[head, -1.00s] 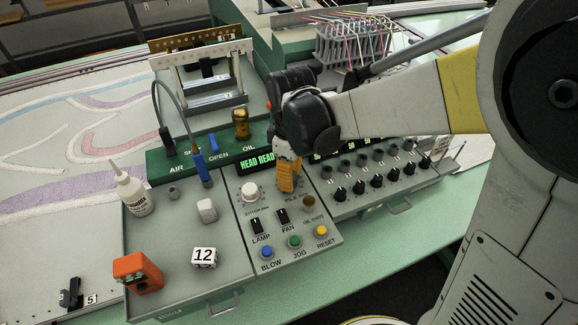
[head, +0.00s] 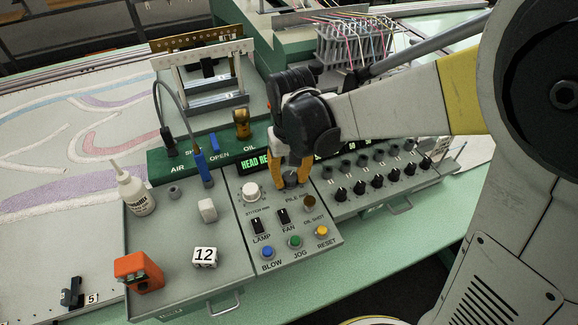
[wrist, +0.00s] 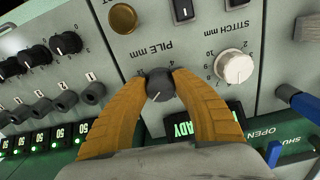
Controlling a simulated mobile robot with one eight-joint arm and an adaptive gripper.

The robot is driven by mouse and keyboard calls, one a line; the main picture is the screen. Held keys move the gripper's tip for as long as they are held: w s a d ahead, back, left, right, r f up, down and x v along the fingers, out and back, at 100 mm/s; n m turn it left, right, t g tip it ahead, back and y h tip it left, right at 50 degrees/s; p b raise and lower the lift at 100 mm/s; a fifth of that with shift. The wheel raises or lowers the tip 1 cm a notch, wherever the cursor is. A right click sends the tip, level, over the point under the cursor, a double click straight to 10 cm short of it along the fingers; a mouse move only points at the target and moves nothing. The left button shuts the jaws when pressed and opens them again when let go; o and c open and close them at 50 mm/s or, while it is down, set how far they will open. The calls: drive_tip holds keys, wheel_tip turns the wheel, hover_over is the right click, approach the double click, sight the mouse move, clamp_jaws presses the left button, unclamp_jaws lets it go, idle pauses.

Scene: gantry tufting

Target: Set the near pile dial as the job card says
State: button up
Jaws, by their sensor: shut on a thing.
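The pile dial (wrist: 160,84) is a dark round knob on the grey control panel, under an upside-down "PILE mm" label in the wrist view. My gripper (wrist: 161,88) is shut on it, with one orange finger at each side. A pale mark on the knob points toward its lower edge in the wrist view; the scale is partly covered by my fingers. In the head view the dial (head: 291,181) shows between the fingertips of my gripper (head: 290,183). I cannot make out a job card.
The white stitch dial (wrist: 234,66) is beside the pile dial. A brass oil shot button (wrist: 123,18) lies on its other side. A row of black knobs (head: 376,180) is to the right in the head view. A white glue bottle (head: 135,192) stands left.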

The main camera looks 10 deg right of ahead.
sight(290, 177)
drive_tip(key=m, duration=0.5)
drive_tip(key=shift+a+m, duration=0.1)
drive_tip(key=shift+m, duration=0.3)
idle(0.4)
drive_tip(key=o, duration=1.2)
drive_tip(key=shift+r, duration=0.1)
wheel_tip(290, 177, up, 12)
